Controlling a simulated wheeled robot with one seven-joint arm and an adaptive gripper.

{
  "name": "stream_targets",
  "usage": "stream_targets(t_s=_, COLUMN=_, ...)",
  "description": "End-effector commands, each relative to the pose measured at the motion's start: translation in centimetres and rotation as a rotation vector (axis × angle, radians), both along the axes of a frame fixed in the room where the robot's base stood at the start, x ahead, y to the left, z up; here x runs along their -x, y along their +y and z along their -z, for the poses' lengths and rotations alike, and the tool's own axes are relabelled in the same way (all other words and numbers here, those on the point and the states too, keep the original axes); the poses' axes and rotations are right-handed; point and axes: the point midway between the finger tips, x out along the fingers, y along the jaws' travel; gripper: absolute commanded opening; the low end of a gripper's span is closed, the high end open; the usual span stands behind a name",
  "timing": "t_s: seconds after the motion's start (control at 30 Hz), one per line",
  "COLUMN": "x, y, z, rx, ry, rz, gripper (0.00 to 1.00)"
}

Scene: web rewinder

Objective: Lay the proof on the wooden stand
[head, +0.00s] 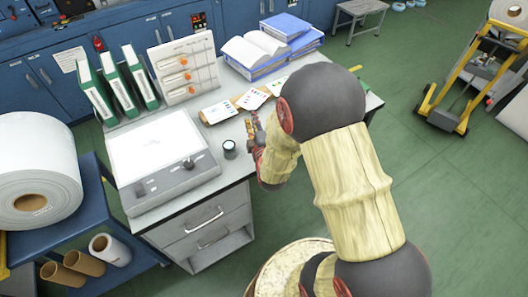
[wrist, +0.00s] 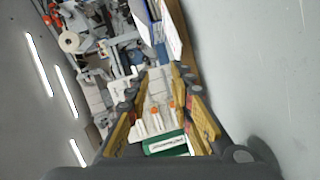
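Three printed cards with coloured marks lie in a row at the back of the grey desk: a left card (head: 217,112), a middle card (head: 252,98) and a right card (head: 277,86). I cannot tell which is the proof. Brown wood, likely the wooden stand (head: 236,103), shows under and between them; a wooden edge also shows in the wrist view (wrist: 190,60). My gripper (head: 252,128) is low over the desk, in front of the cards, partly hidden by my arm. In the wrist view my gripper (wrist: 158,95) is open, with nothing held between its fingers.
A small dark cup (head: 230,149) stands left of my gripper, beside a light-box device (head: 160,165). Green binders (head: 118,80) and a white board with orange knobs (head: 184,68) stand behind. Blue folders and an open book (head: 254,48) lie at the back right.

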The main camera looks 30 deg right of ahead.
Motion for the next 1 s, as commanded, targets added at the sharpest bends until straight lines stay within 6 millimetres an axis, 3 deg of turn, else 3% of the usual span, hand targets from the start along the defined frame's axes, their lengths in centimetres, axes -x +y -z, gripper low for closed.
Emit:
stream_targets(t_s=0.03, x=-0.9, y=0.8, z=-2.2, rx=-0.082, ry=0.012, rz=-0.011, gripper=0.23)
stream_targets(t_s=0.17, x=-1.1, y=2.9, z=-5.5, rx=-0.31, ry=0.095, rz=-0.012, gripper=0.23)
stream_targets(t_s=0.37, x=2.3, y=6.5, z=-10.6, rx=-0.624, ry=0.241, rz=0.036, gripper=0.23)
stream_targets(t_s=0.57, x=9.8, y=9.5, z=-14.8, rx=-0.889, ry=0.397, rz=0.161, gripper=0.23)
stream_targets(t_s=0.7, x=16.8, y=10.9, z=-17.1, rx=-1.039, ry=0.494, rz=0.292, gripper=0.23)
stream_targets(t_s=0.9, x=25.5, y=11.7, z=-18.5, rx=-1.174, ry=0.583, rz=0.476, gripper=0.23)
stream_targets(t_s=1.0, x=28.0, y=11.7, z=-18.7, rx=-1.203, ry=0.604, rz=0.534, gripper=0.23)
